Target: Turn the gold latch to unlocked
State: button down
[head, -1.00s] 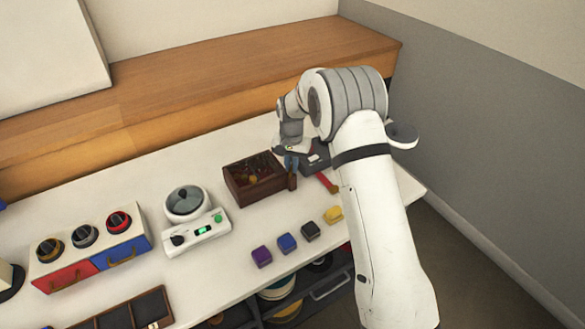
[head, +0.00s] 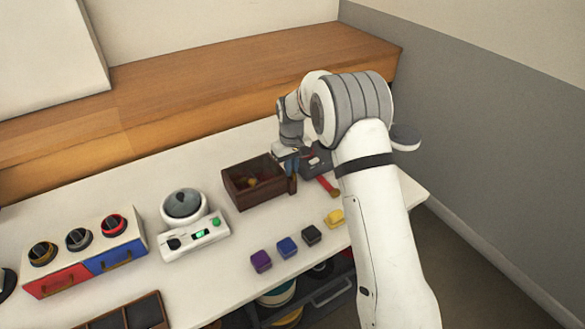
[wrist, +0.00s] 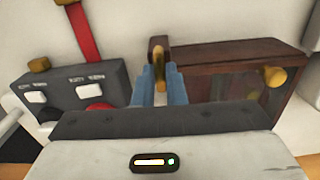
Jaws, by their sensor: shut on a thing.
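The gold latch (wrist: 158,56) is a small upright gold piece at a dark wooden post (wrist: 153,44), beside a dark wooden box (wrist: 225,60). My gripper (wrist: 158,78) has its blue fingers on either side of the latch and is shut on it. In the head view my gripper (head: 291,163) is at the right end of the box (head: 238,193), and the latch is hidden there. I cannot read a locked or unlocked mark.
A grey switch box (wrist: 68,92) with a red lever (wrist: 84,32) stands close on the left in the wrist view. Several coloured blocks, a white dial device (head: 198,238) and a red-and-blue knob box (head: 85,262) stand farther off.

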jog(key=shift+w+r+n, duration=0.15)
jog(key=shift+r+n, duration=0.05)
jog(key=shift+n, duration=0.1)
jog(key=c, duration=1.5)
grip_release()
jog(key=shift+f, duration=0.15)
notch_tip(320, 180, up, 8)
jog(key=shift+d+f, duration=0.1)
jog(key=s+d+r+m+t, duration=0.1)
jog(key=s+d+r+m, duration=0.2)
jog(key=s+d+r, duration=1)
jog(key=s+d+f+m, duration=0.1)
jog(key=s+d, duration=0.1)
jog(key=s, duration=0.5)
jog(key=s+d+f+m+t, duration=0.1)
jog(key=s+d, duration=0.1)
jog(key=s, duration=0.6)
jog(key=s+d+f+m, duration=0.1)
jog(key=s+d+m, duration=0.1)
jog(key=s, duration=0.6)
jog(key=shift+d+f+t, duration=0.1)
jog(key=shift+f+t, duration=0.05)
jog(key=shift+t, duration=0.15)
